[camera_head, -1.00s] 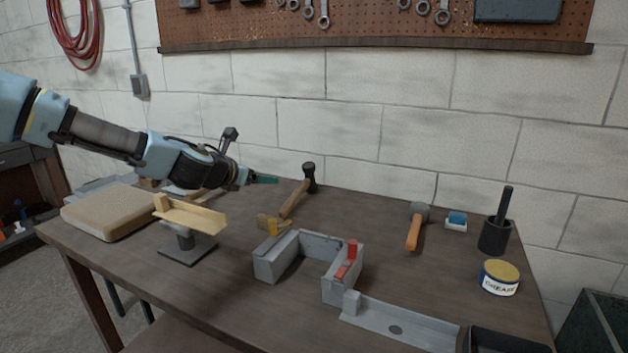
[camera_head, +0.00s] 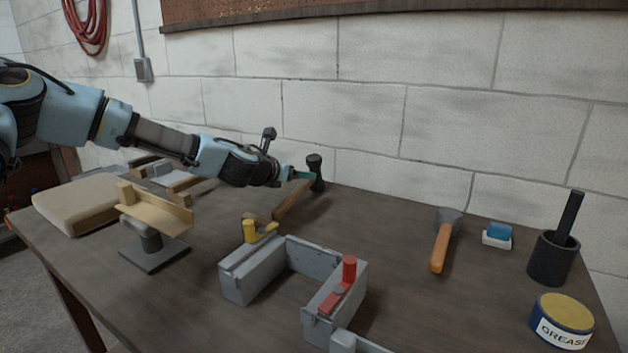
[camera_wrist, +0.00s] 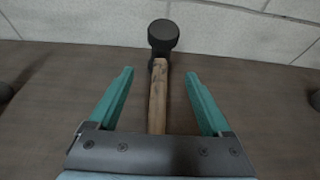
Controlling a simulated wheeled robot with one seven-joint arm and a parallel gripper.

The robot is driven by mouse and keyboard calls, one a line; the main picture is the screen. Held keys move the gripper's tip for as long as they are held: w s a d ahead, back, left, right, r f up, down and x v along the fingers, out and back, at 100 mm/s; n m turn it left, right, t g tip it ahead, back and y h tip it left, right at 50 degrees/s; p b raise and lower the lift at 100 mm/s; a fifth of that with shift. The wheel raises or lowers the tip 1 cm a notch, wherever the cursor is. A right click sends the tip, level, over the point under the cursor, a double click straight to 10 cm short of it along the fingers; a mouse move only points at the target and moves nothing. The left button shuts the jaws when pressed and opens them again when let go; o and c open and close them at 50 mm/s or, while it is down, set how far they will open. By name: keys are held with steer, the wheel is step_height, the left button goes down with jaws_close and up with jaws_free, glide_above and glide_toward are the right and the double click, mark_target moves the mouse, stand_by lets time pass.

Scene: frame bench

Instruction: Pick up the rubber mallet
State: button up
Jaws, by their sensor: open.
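The rubber mallet has a black head and a wooden handle. In the head view its handle (camera_head: 292,201) lies on the bench toward the back, with the head (camera_head: 315,172) near the wall. In the wrist view the mallet's handle (camera_wrist: 158,95) runs between the green fingers, and its head (camera_wrist: 163,36) lies beyond the fingertips. My gripper (camera_wrist: 158,75) is open, with a gap on each side of the handle. In the head view my gripper (camera_head: 299,175) is at the mallet, near its head. The near end of the handle is hidden in the wrist view.
A grey U-shaped frame (camera_head: 315,250) with red and yellow clamps stands in front of the mallet. A small stand (camera_head: 158,215) and a tan pad (camera_head: 75,205) are left. The wall (camera_head: 370,140) is close behind.

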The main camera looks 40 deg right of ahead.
mark_target(303, 182)
steer(key=x, duration=0.3)
steer(key=shift+d+p, duration=0.1)
steer(key=shift+p, duration=0.25)
steer(key=p+x, duration=0.2)
steer(key=x, duration=0.2)
steer(key=shift+d+f+p, duration=0.1)
steer(key=shift+d+p, duration=0.2)
steer(key=shift+d, duration=0.05)
steer(key=shift+w+d+f, duration=0.15)
steer(key=shift+d+f, duration=0.1)
steer(key=shift+c, duration=0.2)
jaws_close()
steer(key=shift+r, duration=0.1)
stand_by(0.3)
